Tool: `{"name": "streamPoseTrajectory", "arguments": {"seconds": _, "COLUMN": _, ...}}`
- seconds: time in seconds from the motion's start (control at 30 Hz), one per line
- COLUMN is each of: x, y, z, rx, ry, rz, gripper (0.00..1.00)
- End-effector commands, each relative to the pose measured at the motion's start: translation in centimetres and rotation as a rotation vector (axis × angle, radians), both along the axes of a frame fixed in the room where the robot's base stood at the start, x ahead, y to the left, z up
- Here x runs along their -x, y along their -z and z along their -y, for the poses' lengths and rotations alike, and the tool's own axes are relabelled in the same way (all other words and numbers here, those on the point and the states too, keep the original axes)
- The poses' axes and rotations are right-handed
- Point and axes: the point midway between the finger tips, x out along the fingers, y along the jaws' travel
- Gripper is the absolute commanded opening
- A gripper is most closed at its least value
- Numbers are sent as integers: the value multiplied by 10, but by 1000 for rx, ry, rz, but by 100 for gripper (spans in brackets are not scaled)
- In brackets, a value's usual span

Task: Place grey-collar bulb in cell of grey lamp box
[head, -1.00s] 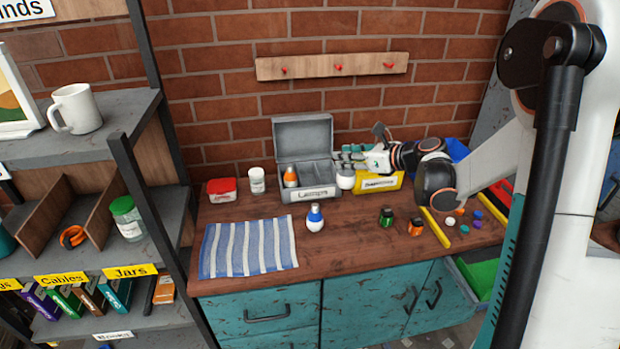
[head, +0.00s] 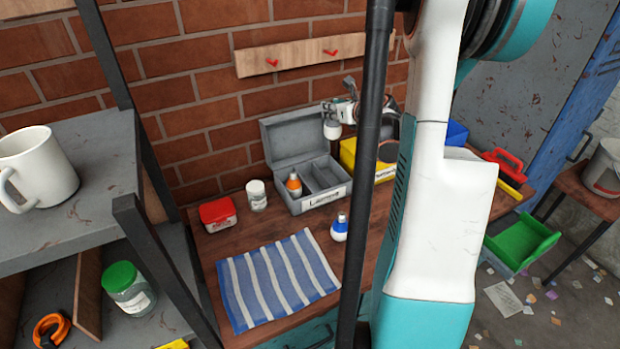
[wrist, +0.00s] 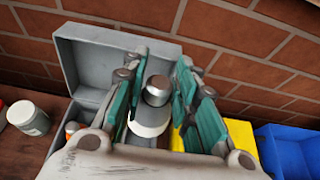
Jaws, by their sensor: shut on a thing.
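The grey-collar bulb (head: 332,130) hangs globe down from my gripper (head: 338,112). In the wrist view the bulb's metal collar (wrist: 157,90) is between the green finger pads, with its white globe below. The grey lamp box (head: 290,148) stands open on the bench with its lid raised at the back. The held bulb is above the box's right end, clear of it. An orange-collar bulb (head: 294,185) stands in the left cell; the cells to its right look empty. A blue-collar bulb (head: 340,228) stands on the bench in front.
A yellow bin (head: 381,168) stands right of the box, partly behind my arm. A red container (head: 217,214) and a white jar (head: 257,195) are left of it. A striped cloth (head: 278,282) lies in front. My arm hides the bench's right part.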

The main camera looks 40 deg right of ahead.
Motion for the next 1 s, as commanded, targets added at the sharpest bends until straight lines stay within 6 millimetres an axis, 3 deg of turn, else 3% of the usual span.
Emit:
{"name": "streamPoseTrajectory", "arguments": {"seconds": 0.17, "x": 2, "y": 28, "z": 3, "rx": 0, "ry": 6, "rz": 0, "gripper": 0}}
{"name": "streamPoseTrajectory", "arguments": {"seconds": 0.6, "x": 1, "y": 133, "z": 2, "rx": 0, "ry": 5, "rz": 1, "gripper": 0}}
{"name": "streamPoseTrajectory", "arguments": {"seconds": 1.0, "x": 2, "y": 168, "z": 2, "rx": 0, "ry": 4, "rz": 1, "gripper": 0}}
